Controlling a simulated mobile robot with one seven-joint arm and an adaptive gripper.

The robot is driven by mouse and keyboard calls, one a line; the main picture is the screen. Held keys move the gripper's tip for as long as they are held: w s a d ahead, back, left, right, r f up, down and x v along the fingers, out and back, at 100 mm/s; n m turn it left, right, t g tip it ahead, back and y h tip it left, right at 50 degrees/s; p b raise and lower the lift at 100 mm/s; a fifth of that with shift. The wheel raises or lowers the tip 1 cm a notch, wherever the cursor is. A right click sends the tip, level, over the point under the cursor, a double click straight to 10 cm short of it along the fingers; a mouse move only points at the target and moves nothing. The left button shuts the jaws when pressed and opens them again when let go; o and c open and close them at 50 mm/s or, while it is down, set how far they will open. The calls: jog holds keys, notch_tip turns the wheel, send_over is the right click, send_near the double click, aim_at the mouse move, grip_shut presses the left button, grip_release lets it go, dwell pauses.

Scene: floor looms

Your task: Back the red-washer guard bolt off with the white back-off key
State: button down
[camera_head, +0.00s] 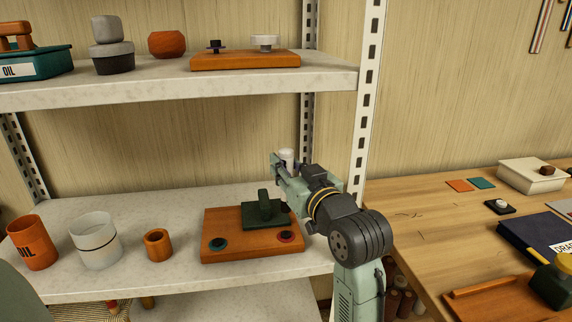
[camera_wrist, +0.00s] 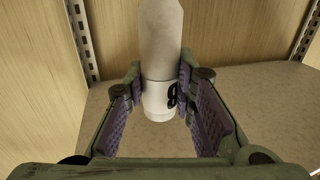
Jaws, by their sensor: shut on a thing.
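My gripper (camera_head: 284,167) is raised above the back right of the lower shelf, shut on a white key (camera_head: 287,156). In the wrist view the white key (camera_wrist: 160,60) stands between the purple-padded fingers, with a dark mark like a 9 or 6 near its lower end. The wooden block (camera_head: 240,256) lies on the lower shelf, below and left of my gripper. It carries a dark green guard (camera_head: 264,211). The red washer (camera_head: 284,237) sits at its front right, with a dark centre, and a teal washer (camera_head: 217,244) at its front left.
An orange OIL cup (camera_head: 31,242), a pale cup (camera_head: 95,238) and a small orange ring-like cup (camera_head: 158,245) stand left of the block. The upper shelf (camera_head: 150,88) overhangs, holding another wooden board (camera_head: 245,60). A slotted post (camera_head: 367,100) and a workbench (camera_head: 420,215) are at right.

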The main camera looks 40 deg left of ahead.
aim_at(287, 210)
notch_tip(287, 210, down, 6)
jog(key=b, duration=0.4)
jog(key=shift+f, duration=0.2)
jog(key=shift+a+f, duration=0.1)
jog(key=shift+f, duration=0.35)
dwell(2.2)
jog(key=shift+p, duration=0.3)
dwell(1.7)
jog(key=shift+r, duration=0.1)
jog(key=shift+r+p, duration=2.65)
jog(key=shift+r, duration=0.45)
